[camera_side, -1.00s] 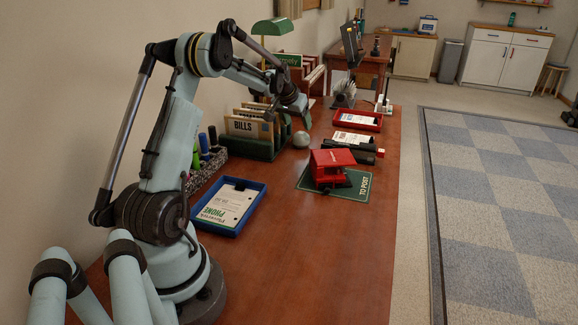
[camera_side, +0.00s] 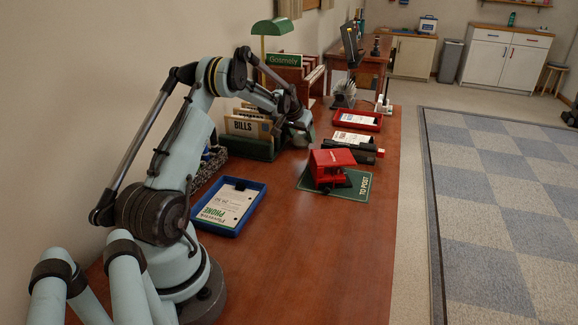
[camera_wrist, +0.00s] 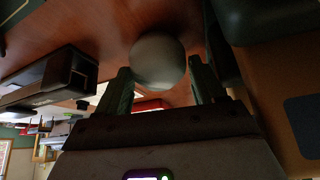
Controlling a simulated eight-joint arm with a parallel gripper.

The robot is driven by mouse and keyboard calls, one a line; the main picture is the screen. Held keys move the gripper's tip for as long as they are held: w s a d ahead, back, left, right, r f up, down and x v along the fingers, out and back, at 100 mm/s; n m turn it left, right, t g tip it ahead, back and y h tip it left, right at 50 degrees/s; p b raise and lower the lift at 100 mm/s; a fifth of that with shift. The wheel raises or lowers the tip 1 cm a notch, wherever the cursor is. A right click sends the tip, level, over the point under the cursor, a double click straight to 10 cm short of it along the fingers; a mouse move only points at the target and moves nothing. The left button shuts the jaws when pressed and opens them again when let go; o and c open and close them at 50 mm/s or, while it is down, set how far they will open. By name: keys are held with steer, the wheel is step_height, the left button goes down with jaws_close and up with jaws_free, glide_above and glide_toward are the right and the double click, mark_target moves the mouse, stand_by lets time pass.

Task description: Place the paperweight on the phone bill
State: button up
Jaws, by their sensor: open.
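The phone bill (camera_side: 226,206) is a white sheet with green "PHONE" print. It lies in a blue tray (camera_side: 257,203) near my base, with a dark clip at its far edge. The paperweight (camera_wrist: 158,58) is a round grey ball, seen in the wrist view between my two green fingers. My gripper (camera_wrist: 160,72) is open with a finger on either side of it; I cannot tell whether they touch it. In the side view my gripper (camera_side: 299,138) is low over the desk beside the bills rack and hides the paperweight.
The green bills rack (camera_side: 247,146) stands close to my gripper. A red post van (camera_side: 331,166) sits on a green "TO POST" mat (camera_side: 357,188). A black object (camera_side: 357,148) and red tray (camera_side: 358,120) lie beyond. The desk's near right is clear.

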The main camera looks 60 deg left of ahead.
steer(key=c, duration=0.9)
steer(key=shift+c, duration=0.6)
steer(key=shift+r, duration=0.15)
